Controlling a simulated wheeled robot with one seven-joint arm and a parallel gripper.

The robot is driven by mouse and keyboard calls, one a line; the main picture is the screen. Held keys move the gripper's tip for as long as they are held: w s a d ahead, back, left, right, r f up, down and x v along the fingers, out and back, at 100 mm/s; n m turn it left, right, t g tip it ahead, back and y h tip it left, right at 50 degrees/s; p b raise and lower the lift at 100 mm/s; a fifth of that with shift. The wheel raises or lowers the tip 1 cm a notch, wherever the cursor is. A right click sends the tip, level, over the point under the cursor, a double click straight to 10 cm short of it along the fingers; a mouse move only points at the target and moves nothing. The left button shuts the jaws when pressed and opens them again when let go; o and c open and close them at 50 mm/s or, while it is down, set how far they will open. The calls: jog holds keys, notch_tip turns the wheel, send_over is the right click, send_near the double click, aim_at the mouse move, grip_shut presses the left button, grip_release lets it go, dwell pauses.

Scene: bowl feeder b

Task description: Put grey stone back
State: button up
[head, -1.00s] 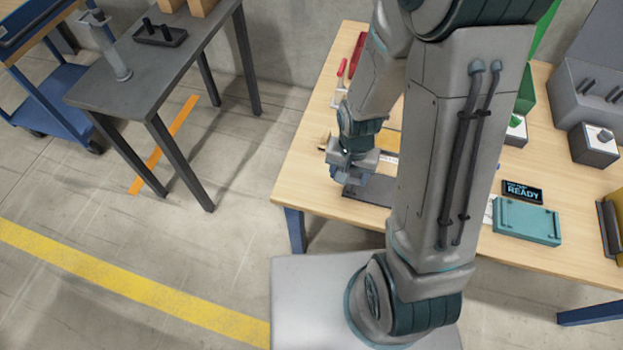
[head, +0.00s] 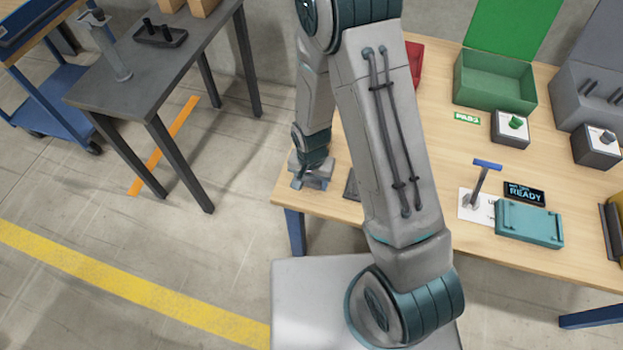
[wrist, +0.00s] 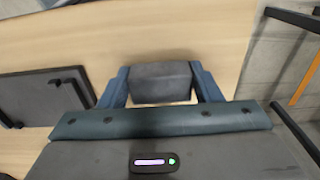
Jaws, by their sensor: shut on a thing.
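The grey stone (wrist: 160,82) is a dark grey block with a slightly bevelled face. It sits between the two blue fingers of my gripper (wrist: 160,92) in the wrist view, with the wooden table behind it. My gripper is shut on it. In the head view my gripper (head: 312,180) is over the left front corner of the wooden table (head: 345,208). The stone is hidden there by the gripper and arm. Whether the stone touches the table I cannot tell.
A dark flat plate with a handle (wrist: 45,95) lies left of the gripper in the wrist view. A dark side table (head: 150,60) stands left, across a floor gap.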

jog(key=shift+f, duration=0.2)
jog(key=o, duration=1.1)
jog(key=shift+r, duration=0.1)
notch_tip(320, 180, up, 12)
jog(key=r+p, duration=0.1)
notch_tip(320, 180, up, 10)
jog(key=n+t, duration=0.1)
jog(key=n, duration=0.1)
send_over(312, 181)
jog(key=s+d, duration=0.3)
jog(key=d, duration=0.3)
jog(key=s+d+r, duration=0.2)
jog(key=r, duration=0.1)
jog(key=s+d+r+n, duration=0.1)
jog(key=s+d+r, duration=0.1)
jog(key=s+r, duration=0.1)
jog(key=s+d+r+n+t, duration=0.1)
jog(key=s+r, duration=0.1)
jog(key=s, duration=0.1)
jog(key=shift+d+r, duration=0.4)
